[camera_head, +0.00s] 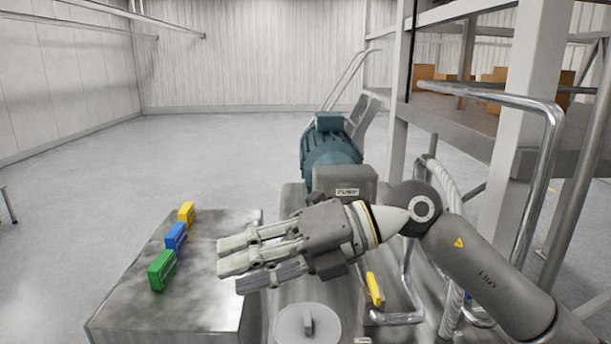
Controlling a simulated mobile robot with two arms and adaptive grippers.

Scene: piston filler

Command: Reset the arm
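My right arm (485,270) comes in from the right side of the head view. My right gripper (236,265) points left, with its grey fingers stretched out straight, apart and empty. It hovers at the right part of a metal table or box top (205,310). Three small blocks stand in a row on that top, left of the fingertips: yellow (187,213), blue (176,237) and green (162,270). The fingers appear clear of all three. My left gripper is not in view.
A teal motor (330,155) and a grey labelled housing (345,183) stand behind the gripper. A round lid with a handle (308,325) and a yellow piece (375,289) are below it. Shelving posts and bent pipes (545,170) rise on the right. Open floor lies at back left.

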